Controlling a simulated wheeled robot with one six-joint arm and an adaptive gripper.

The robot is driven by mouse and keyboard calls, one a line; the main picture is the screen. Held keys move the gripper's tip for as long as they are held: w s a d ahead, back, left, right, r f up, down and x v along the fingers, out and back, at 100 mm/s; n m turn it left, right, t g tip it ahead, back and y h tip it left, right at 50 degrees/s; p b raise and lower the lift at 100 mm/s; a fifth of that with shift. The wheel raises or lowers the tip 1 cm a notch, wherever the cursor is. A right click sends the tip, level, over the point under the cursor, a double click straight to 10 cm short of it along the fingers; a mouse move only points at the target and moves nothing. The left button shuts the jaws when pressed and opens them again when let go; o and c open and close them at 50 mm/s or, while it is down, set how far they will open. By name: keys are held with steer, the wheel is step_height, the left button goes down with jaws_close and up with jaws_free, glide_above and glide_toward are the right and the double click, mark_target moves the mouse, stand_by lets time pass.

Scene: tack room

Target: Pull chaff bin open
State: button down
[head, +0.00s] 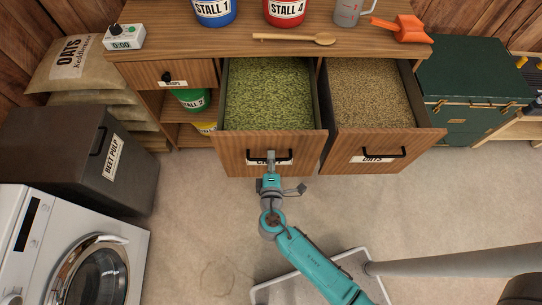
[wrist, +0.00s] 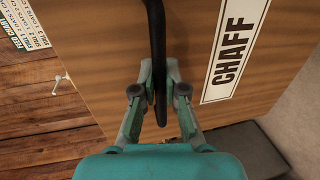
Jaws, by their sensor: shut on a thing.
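The chaff bin (head: 222,148) is a wooden drawer pulled well out of the counter, filled with green chopped chaff (head: 268,93). Its front carries a CHAFF label, mostly hidden by my gripper in the head view but readable in the wrist view (wrist: 227,50). A black bar handle (head: 284,158) is fixed to the front. My gripper (head: 271,158) is at the middle of this handle. In the wrist view my gripper (wrist: 160,90) has its two fingers closed around the black handle (wrist: 155,30), one on each side.
The oats bin (head: 425,145) beside it also stands open. Buckets, a wooden spoon (head: 293,39) and an orange scoop (head: 402,28) sit on the counter. A beet pulp bin (head: 60,150) and a washing machine (head: 75,250) stand at left. Bare floor (head: 195,225) lies in front.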

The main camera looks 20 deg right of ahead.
steer(key=c, duration=1.2)
jaws_free()
steer(key=v, duration=1.2)
steer(key=s+d+f+m+g+y, duration=0.2)
steer(key=s+d+y, duration=0.15)
steer(key=s, duration=0.35)
steer(key=s+d+f+m+g+y, duration=0.1)
steer(key=s+d+m+g+y, duration=0.1)
steer(key=s+d, duration=0.35)
steer(key=s+r+m+t, duration=0.2)
steer(key=s+r+m, duration=0.3)
steer(key=r, duration=0.4)
steer(key=s+r+m+t, duration=0.2)
steer(key=s+r+m, duration=0.3)
steer(key=r, duration=0.5)
steer(key=shift+d+h, duration=0.25)
steer(key=shift+h, duration=0.1)
